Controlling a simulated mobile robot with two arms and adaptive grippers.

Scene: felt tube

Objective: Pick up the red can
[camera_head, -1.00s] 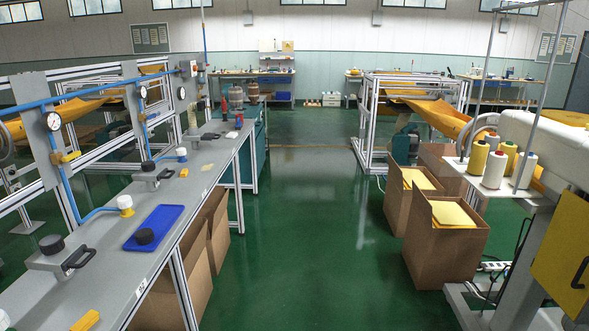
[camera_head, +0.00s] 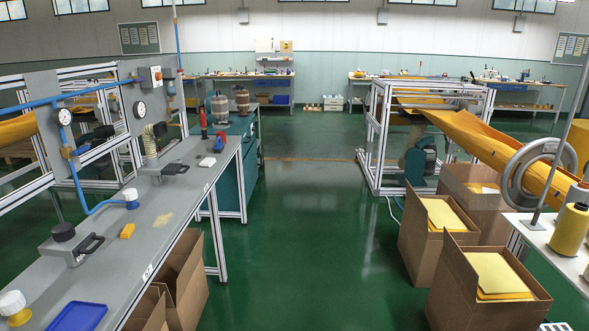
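A slim red can-like thing (camera_head: 203,121) stands upright near the far end of the long grey workbench (camera_head: 185,205) on the left. It is small in the picture, so I cannot tell its details. Neither of my grippers shows in the head view.
A blue tray (camera_head: 78,317), a yellow block (camera_head: 127,231) and gauge fixtures are on the bench. A teal cabinet (camera_head: 233,170) stands beyond it. Open cardboard boxes (camera_head: 427,240) stand on the right and others under the bench. The green floor (camera_head: 310,230) between is clear.

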